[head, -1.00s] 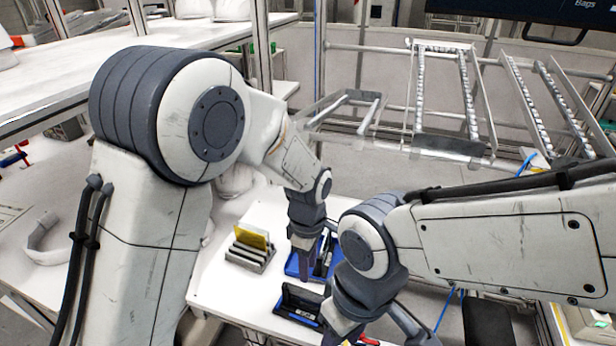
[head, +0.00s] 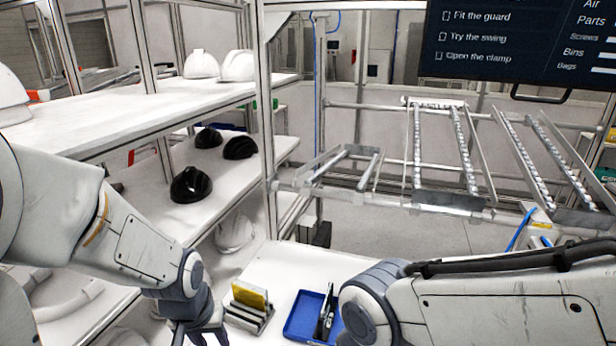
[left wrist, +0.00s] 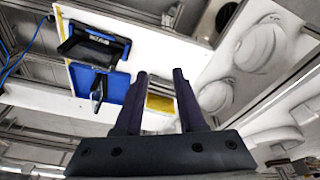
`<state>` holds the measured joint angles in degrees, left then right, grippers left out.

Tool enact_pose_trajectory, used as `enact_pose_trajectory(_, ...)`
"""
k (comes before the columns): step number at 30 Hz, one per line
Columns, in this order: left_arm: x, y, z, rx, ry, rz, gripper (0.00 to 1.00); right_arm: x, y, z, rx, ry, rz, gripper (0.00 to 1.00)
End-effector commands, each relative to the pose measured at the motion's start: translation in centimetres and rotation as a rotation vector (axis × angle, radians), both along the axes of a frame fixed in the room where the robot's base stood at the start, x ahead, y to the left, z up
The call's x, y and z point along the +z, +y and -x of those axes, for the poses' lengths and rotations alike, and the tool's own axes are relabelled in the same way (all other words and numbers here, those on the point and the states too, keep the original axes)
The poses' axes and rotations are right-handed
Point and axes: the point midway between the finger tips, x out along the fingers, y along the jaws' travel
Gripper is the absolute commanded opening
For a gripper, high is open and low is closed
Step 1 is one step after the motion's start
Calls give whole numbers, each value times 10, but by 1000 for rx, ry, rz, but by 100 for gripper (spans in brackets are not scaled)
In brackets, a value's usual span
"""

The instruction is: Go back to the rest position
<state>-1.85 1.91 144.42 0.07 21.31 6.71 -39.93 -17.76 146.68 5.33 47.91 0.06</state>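My left gripper (head: 200,334) is low in the head view, just left of the slotted holder with the yellow piece (head: 250,305). In the left wrist view my left gripper (left wrist: 157,78) has its two dark fingers spread apart with nothing held between them; the holder shows beyond the gap. My right arm comes in from the right in the head view, and its gripper is below the bottom edge, out of sight.
A blue tray (head: 298,318) with dark tools lies on the white bench. White shelves on the left carry white helmets (head: 237,66) and black shells (head: 191,185). Metal roller rails (head: 440,150) stand behind the bench. A dark screen (head: 520,40) hangs top right.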

Motion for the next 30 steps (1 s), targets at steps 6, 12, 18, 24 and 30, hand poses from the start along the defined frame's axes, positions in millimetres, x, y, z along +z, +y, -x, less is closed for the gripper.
enact_pose_trajectory(6,7,-8,15,-143,-8,-23,39,0,0,0,0,0,0,50)
enact_pose_trajectory(12,18,-43,34,-262,25,-12,39,0,0,0,0,0,0,50)
enact_pose_trajectory(18,33,-81,65,-415,70,-2,39,0,0,0,0,0,0,50)
enact_pose_trajectory(24,50,-116,114,-616,128,3,39,0,0,0,0,0,0,50)
enact_pose_trajectory(30,59,-128,144,-723,168,1,39,0,0,0,0,0,0,50)
